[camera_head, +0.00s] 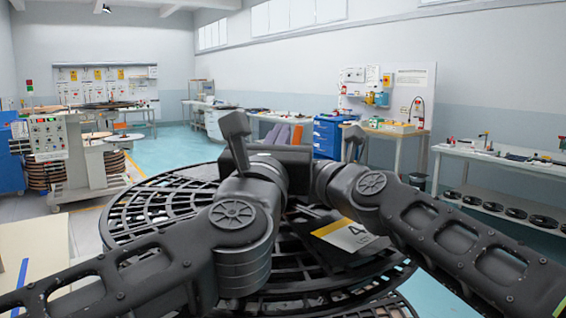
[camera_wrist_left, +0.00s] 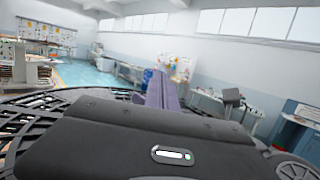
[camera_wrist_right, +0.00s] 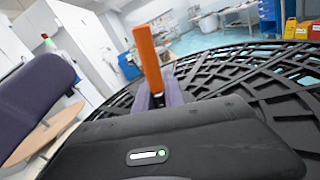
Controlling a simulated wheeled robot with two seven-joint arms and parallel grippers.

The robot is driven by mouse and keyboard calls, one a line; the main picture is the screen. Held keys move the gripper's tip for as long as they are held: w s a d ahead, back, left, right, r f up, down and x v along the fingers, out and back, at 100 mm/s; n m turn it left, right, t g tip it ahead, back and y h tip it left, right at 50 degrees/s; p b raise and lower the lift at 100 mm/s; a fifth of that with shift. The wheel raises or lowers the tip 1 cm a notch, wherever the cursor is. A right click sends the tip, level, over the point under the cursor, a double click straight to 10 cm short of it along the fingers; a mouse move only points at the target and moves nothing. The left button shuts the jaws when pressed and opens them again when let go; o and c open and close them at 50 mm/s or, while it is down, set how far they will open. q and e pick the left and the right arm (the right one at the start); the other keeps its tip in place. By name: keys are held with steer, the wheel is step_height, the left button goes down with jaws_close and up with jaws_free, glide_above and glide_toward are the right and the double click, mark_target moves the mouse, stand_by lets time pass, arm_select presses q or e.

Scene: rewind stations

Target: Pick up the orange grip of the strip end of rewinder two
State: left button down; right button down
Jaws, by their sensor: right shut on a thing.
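In the right wrist view an upright orange grip (camera_wrist_right: 148,58) stands between the purple fingers of my right gripper (camera_wrist_right: 158,94), which is shut on it. A strip attached to the grip cannot be made out. In the head view the purple fingers of my left gripper (camera_head: 278,134) show beyond the dark wrists, with a small bit of orange (camera_head: 297,135) beside them. In the left wrist view the left fingers (camera_wrist_left: 159,88) are together with nothing visible between them. The right fingers are hidden in the head view.
Large black lattice discs (camera_head: 150,215) lie below and around my arms. A plate marked 4 (camera_head: 345,236) lies between the forearms. A grey control cabinet (camera_head: 48,138) stands left, a blue drawer cabinet (camera_head: 328,138) behind, and a white bench (camera_head: 500,158) right. The teal floor (camera_head: 165,150) is clear at back left.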

arm_select(q)
steer(key=shift+r, duration=0.6)
steer(key=v, duration=1.2)
